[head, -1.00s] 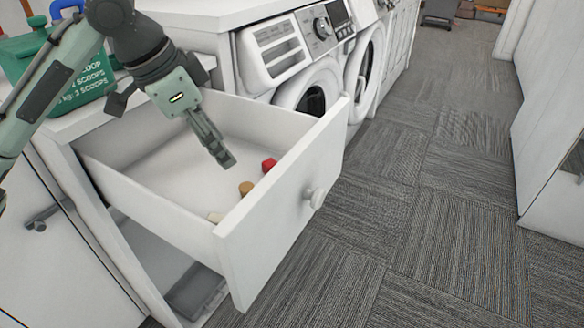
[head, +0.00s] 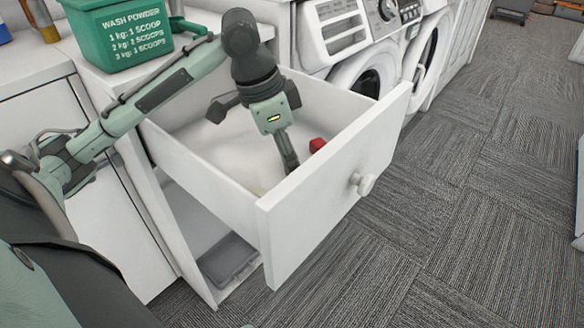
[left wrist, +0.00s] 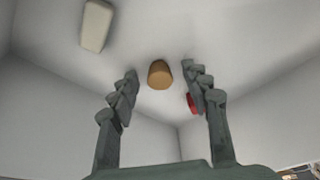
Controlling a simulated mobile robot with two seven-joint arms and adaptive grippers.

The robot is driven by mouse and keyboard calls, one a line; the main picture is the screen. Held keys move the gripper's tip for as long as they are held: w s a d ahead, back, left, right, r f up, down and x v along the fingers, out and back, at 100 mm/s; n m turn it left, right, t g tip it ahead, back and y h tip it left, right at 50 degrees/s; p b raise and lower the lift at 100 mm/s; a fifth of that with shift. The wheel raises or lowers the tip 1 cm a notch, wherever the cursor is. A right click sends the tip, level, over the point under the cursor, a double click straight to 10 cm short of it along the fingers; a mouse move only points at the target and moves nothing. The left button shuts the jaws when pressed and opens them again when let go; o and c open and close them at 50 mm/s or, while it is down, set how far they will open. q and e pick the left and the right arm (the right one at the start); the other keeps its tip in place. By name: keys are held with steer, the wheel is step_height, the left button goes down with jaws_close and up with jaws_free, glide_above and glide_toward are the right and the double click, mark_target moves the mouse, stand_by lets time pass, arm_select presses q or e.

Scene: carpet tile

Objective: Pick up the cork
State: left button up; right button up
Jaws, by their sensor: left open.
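The cork (left wrist: 160,74) is a small tan-brown cylinder on the floor of the open white drawer (head: 335,190). In the left wrist view it lies ahead of my left gripper (left wrist: 160,90), in line with the gap between its two spread fingers. My left gripper (head: 290,165) is open, pointing down inside the drawer, with nothing held. In the head view the cork is hidden by the gripper. My right gripper is not in view.
A red object (head: 317,145) lies in the drawer near the front panel, and shows behind a finger in the wrist view (left wrist: 191,103). A whitish block (left wrist: 96,25) lies farther off. The drawer walls surround the gripper. A green wash powder box (head: 120,30) stands on the counter.

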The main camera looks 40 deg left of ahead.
arm_select(q)
steer(key=c, duration=0.8)
